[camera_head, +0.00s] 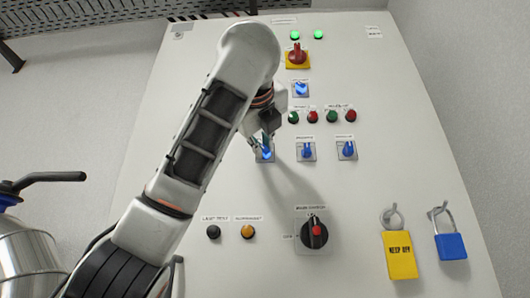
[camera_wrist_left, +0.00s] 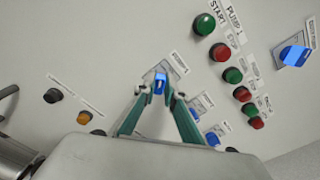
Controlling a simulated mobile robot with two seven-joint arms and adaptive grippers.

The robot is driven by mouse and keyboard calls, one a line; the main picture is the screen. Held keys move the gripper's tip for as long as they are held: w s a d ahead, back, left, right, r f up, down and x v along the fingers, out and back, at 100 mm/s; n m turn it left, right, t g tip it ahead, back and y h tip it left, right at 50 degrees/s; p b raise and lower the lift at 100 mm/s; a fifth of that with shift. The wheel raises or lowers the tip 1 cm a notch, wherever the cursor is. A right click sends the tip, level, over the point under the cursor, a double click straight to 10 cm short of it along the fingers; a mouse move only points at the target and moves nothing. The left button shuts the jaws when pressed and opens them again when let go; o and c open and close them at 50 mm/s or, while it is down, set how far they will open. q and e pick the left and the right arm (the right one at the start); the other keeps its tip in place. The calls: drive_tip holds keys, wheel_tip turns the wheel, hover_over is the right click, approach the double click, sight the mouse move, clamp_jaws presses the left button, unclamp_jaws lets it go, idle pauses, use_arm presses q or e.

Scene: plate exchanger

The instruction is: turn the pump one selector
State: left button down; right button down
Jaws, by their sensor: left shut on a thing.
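The pump one selector (camera_head: 267,155) is the leftmost of a row of three blue selectors on the white panel. In the left wrist view its blue knob (camera_wrist_left: 159,85) stands between the fingertips; its label is too small to read. My left gripper (camera_head: 261,146) is shut on this knob, with its green fingers (camera_wrist_left: 159,94) on either side. My left arm covers part of the panel to the left. My right gripper is in neither view.
Two more blue selectors (camera_head: 306,151) and (camera_head: 346,150) sit close to the right. Green and red buttons (camera_head: 312,117) are above. A metal vessel (camera_head: 27,250) stands left.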

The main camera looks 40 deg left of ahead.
use_arm(q)
drive_tip(key=shift+n, duration=0.6)
drive_tip(key=shift+b, duration=0.3)
drive_tip(key=c, duration=2.1)
unclamp_jaws()
drive_tip(key=shift+a, duration=0.1)
drive_tip(key=v, duration=1.2)
